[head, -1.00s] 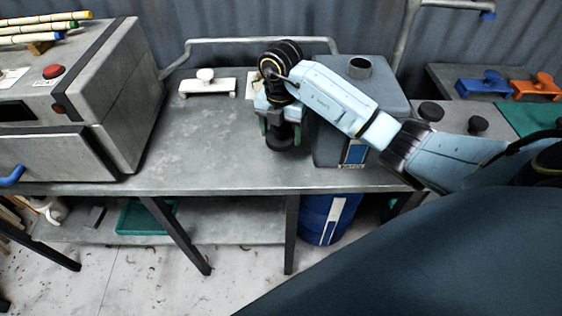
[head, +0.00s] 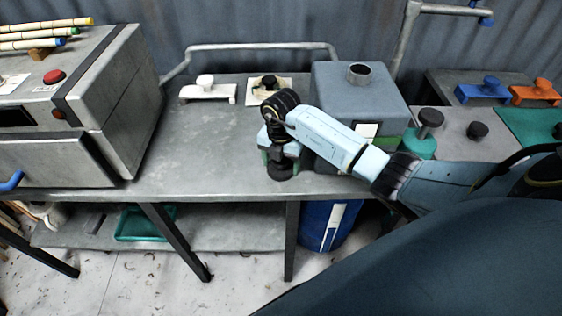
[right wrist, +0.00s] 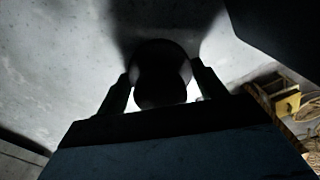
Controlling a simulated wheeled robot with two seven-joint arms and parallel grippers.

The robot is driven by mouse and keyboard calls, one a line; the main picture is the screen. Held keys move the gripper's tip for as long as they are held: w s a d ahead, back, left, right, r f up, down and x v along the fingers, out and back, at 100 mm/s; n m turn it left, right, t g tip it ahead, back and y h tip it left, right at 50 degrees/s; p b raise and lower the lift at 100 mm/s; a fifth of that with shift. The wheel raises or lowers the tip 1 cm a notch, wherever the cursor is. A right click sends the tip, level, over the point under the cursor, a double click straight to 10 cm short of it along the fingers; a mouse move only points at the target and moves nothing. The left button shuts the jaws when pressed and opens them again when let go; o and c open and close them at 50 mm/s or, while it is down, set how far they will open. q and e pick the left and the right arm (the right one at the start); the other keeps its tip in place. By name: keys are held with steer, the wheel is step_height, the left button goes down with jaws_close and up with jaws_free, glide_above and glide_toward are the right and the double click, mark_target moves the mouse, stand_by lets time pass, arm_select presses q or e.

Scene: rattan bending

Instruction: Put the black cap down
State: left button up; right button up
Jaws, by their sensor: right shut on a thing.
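My right gripper (head: 280,157) is shut on the black cap (head: 280,170) and points down over the grey table (head: 215,145), near its front edge. In the right wrist view the cap (right wrist: 160,75) shows as a dark round shape between the two fingers (right wrist: 161,90). I cannot tell whether the cap's underside touches the tabletop. My left gripper is not in view.
A grey box (head: 355,92) with a pipe stub stands just right of the gripper. A white knobbed block (head: 207,92) and a pad with a dark knob (head: 268,83) lie behind. The tabletop left of the gripper is free.

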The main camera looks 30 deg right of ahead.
steer(key=shift+f, duration=0.15)
steer(key=o, duration=1)
steer(key=shift+r, duration=0.6)
step_height(320, 180, up, 11)
steer(key=shift+r+p, duration=0.15)
steer(key=shift+p, duration=0.15)
